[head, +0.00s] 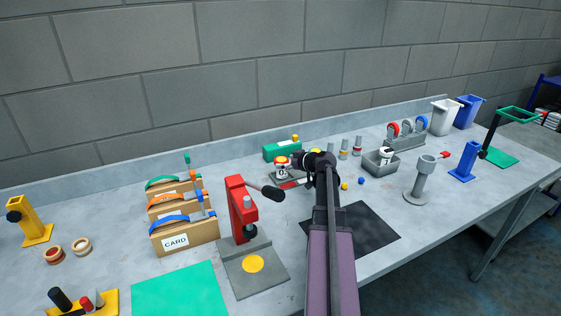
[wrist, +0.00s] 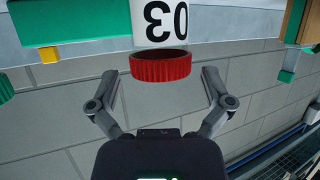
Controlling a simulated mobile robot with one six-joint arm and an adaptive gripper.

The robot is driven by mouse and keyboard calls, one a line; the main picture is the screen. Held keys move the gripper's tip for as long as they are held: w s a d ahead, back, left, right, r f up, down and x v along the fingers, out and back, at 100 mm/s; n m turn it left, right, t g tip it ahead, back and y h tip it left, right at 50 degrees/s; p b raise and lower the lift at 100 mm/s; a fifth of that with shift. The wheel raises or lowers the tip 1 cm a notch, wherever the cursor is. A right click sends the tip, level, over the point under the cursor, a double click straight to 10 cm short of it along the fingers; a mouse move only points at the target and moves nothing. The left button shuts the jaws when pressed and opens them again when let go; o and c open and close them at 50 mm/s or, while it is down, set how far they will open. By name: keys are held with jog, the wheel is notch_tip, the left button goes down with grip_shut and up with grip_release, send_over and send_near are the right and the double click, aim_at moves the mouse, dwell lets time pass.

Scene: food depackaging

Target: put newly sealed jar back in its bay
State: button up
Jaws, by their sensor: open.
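A white jar (wrist: 162,22) with a red ribbed lid (wrist: 159,66) and a label reading 03 fills the top middle of the wrist view, which shows it upside down. My gripper (wrist: 161,78) is open, with one finger on each side of the lid and clear gaps between. In the head view, a small red-topped jar (head: 281,161) stands at the green block (head: 281,150), just left of my gripper (head: 303,160). It appears to be the same jar. My arm hides part of the bench there. I cannot tell which place is its bay.
A red press (head: 237,205) with a black handle stands left of my arm. Several grey banded cylinders (head: 343,150) and a grey bin (head: 380,165) are to the right. Card boxes (head: 185,235) stand at left.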

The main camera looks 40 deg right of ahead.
jog(key=p+v, duration=0.3)
jog(key=v, duration=0.7)
jog(key=shift+r+p, duration=0.1)
jog(key=shift+p, duration=0.25)
dwell(0.4)
